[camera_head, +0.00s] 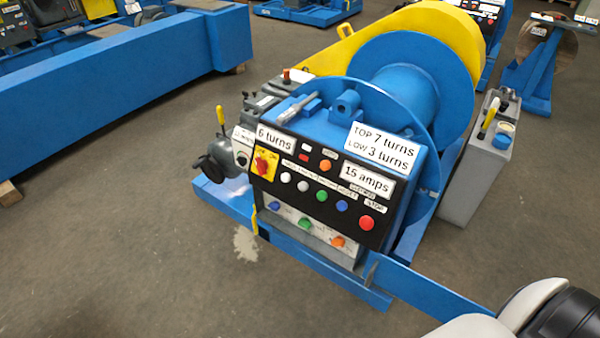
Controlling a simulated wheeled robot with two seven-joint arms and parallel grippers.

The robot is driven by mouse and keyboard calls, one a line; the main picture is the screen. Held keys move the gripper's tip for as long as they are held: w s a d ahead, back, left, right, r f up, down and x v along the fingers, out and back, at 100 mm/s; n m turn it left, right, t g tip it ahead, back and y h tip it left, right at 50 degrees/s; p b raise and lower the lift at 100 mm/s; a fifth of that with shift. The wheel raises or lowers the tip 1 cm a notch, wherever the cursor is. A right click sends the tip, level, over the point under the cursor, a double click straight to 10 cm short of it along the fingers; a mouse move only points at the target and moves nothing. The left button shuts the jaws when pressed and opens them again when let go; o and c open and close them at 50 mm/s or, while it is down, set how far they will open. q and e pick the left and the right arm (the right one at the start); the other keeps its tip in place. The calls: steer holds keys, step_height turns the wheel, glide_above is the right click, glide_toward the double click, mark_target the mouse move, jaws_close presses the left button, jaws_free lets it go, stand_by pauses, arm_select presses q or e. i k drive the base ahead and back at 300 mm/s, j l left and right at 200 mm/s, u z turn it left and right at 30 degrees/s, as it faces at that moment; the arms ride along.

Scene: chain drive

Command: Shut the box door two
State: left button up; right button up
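No part that I can clearly make out as a box door shows, and nothing in view is marked as door two. A blue control box (399,213) with a black button panel (292,191) stands in the middle, in front of a blue drum (405,90). A grey box (475,187) stands upright on the floor to its right, with a yellow handle and a blue cap on top. Part of my arm, white and black, shows in the bottom right corner. Neither of my grippers is in view.
The blue base frame (320,262) runs out toward the lower right. Grey electrical fittings (226,155) sit at the control box's left side. A long blue beam (100,95) lies at the upper left. The floor (110,255) at the lower left is clear.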

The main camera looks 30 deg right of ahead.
mark_target(440, 302)
steer(key=z, duration=1.3)
steer(key=l+z, duration=0.15)
steer(key=z, duration=0.25)
steer(key=l+z, duration=0.1)
steer(key=z, duration=0.25)
steer(key=k+l, duration=0.05)
